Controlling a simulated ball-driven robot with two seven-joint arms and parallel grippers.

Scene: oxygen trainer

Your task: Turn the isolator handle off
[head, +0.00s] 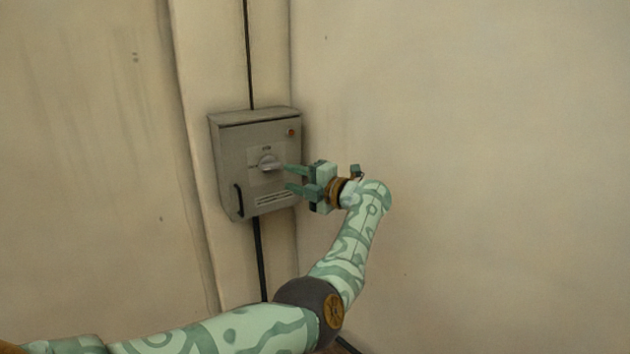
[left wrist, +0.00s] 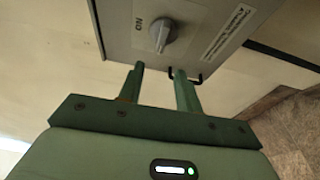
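The isolator handle (head: 268,162) is a light grey rotary knob on the front of a grey wall box (head: 232,150). In the left wrist view the handle (left wrist: 163,33) sits beside the label "ON", just beyond my fingertips. My left gripper (head: 287,178) is in front of the box, to the right of and slightly below the handle. In the left wrist view its two green fingers (left wrist: 158,68) are apart with nothing between them. They do not appear to hold the handle. My right gripper is in neither view.
The box is fixed to a pale wall strip, with a dark cable (head: 249,55) above and below it. A black latch (head: 238,200) is at its lower left and a small red-brown light (head: 291,132) at its upper right. The wall to the right is bare.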

